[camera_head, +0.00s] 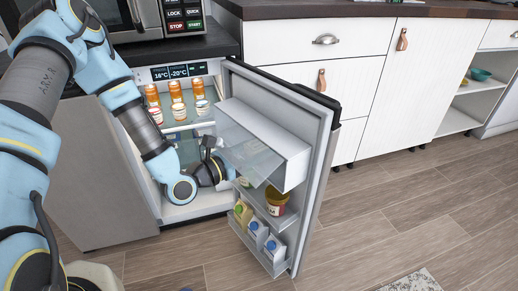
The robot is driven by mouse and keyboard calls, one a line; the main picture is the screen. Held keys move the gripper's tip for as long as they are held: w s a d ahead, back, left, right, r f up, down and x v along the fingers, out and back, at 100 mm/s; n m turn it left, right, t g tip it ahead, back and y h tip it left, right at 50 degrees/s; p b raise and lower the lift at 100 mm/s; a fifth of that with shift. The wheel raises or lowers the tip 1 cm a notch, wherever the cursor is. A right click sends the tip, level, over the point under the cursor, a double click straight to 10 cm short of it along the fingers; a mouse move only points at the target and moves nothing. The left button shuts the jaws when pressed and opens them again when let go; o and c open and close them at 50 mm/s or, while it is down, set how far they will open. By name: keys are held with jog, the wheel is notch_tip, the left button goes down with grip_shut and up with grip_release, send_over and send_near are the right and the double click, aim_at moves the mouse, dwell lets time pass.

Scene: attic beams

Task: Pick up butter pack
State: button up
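I cannot make out a butter pack for certain in the head view. The small fridge (188,212) stands open, and my arm reaches into its lower part. My gripper (212,157) is inside the fridge, close to the inner side of the open door (325,150). It is small and dark here, and its fingers are partly hidden by the clear door bin (243,140). I cannot tell whether it is open or shut, or whether it touches anything. My arm hides much of the fridge's lower inside.
Several orange-capped bottles (176,92) and jars (178,111) stand on the upper shelf. The lower door bins hold a jar (277,199) and cartons (257,232). White cabinets (385,90) stand right of the fridge. The wooden floor (400,195) is clear beyond the door, with a rug (412,282) in front.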

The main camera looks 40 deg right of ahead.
jog(key=c, duration=0.9)
grip_shut()
jog(key=shift+r, duration=0.1)
